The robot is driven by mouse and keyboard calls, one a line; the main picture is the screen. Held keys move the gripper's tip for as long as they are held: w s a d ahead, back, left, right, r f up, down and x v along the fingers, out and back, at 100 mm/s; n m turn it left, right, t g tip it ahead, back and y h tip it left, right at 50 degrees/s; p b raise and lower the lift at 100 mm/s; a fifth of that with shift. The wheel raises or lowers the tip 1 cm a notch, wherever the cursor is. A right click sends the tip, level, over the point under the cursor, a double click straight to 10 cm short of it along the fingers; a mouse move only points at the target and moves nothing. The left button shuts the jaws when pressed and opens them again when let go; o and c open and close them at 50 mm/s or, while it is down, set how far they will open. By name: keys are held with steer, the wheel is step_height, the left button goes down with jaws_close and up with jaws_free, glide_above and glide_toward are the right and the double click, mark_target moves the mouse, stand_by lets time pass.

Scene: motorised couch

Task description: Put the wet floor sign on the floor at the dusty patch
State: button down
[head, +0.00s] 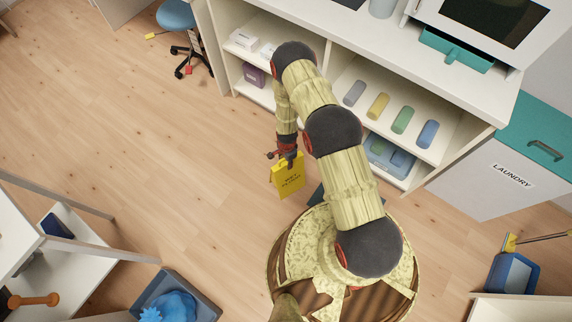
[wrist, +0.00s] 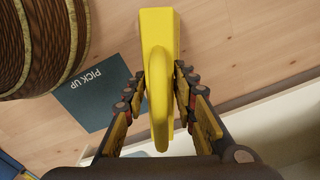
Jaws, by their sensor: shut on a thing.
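My gripper (head: 287,154) is shut on the yellow wet floor sign (head: 288,178), holding it by its upper end. The sign hangs below the fingers, left of my base, with dark lettering on its face. I cannot tell whether its lower end touches the floor. In the wrist view my gripper (wrist: 160,88) has a finger on each side of the sign's rounded yellow top (wrist: 158,60). I cannot make out a dusty patch on the wooden floor (head: 130,130) in either view.
A dark mat (wrist: 93,92) marked PICK UP lies on the floor beside my base. A shelf unit (head: 340,60) with coloured rolls stands behind the arm. A blue stool (head: 177,16) is at the back, and a white shelf (head: 60,270) at lower left. The left floor is mostly open.

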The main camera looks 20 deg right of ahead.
mark_target(287, 172)
steer(key=shift+w+a+f, duration=0.15)
steer(key=shift+w+f, duration=0.1)
steer(key=shift+f, duration=0.05)
steer(key=shift+f+b, duration=0.7)
steer(key=shift+f, duration=0.95)
steer(key=c, duration=1.4)
jaws_free()
